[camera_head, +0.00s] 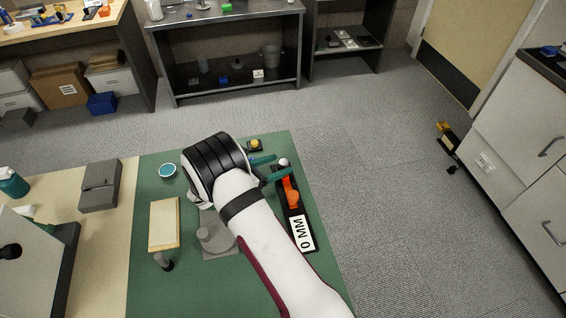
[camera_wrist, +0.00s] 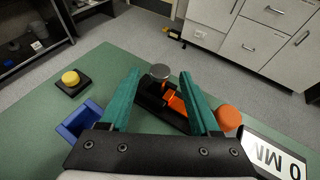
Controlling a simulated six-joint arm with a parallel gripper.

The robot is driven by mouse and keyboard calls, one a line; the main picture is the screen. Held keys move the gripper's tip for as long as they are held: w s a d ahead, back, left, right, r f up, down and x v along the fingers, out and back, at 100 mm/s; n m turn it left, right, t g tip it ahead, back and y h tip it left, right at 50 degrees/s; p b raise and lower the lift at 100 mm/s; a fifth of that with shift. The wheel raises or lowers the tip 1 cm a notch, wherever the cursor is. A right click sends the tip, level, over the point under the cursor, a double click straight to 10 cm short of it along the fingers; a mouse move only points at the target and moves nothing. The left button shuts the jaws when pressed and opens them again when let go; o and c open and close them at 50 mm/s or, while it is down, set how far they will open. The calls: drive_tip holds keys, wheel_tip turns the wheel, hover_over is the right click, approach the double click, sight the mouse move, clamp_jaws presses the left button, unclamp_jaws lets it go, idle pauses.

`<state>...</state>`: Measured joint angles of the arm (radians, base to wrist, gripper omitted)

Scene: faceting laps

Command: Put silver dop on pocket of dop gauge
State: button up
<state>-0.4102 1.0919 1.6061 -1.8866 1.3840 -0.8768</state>
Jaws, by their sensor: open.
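The silver dop (camera_wrist: 160,71) is a small round grey piece at the far end of the dop gauge. It shows as a pale round top in the head view (camera_head: 284,162). The dop gauge (camera_head: 306,211) is a long black base with orange parts and a "0 MM" label (camera_head: 303,233). In the wrist view, its black base (camera_wrist: 150,98) lies under and beyond my fingers. My gripper (camera_wrist: 160,78) is open, its teal fingers on either side of the view of the dop. The dop appears at the pocket end, but its underside is hidden, so I cannot tell how it sits.
A yellow-topped piece on a black block (camera_wrist: 73,82) and a blue block (camera_wrist: 78,123) are left of the gauge in the wrist view.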

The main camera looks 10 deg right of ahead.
drive_tip(key=v, duration=0.9)
drive_tip(key=s+d+r+m+g+y, duration=0.2)
drive_tip(key=s+d+r+m+g, duration=0.3)
drive_tip(key=s+m, duration=0.3)
drive_tip(key=s+d+r+m+g+y, duration=0.25)
drive_tip(key=s+d+r+m, duration=0.35)
drive_tip(key=s, duration=0.3)
drive_tip(key=s+a+r+m+y, duration=0.1)
drive_tip(key=s+a+m+y, duration=0.3)
drive_tip(key=s+m, duration=0.3)
drive_tip(key=s+a+r+m+y, duration=0.1)
drive_tip(key=s+a+m+y, duration=0.3)
drive_tip(key=s+m, duration=0.4)
drive_tip(key=shift+s+r+m+y, duration=0.3)
drive_tip(key=shift+r+y, duration=0.1)
drive_tip(key=shift+y, duration=0.15)
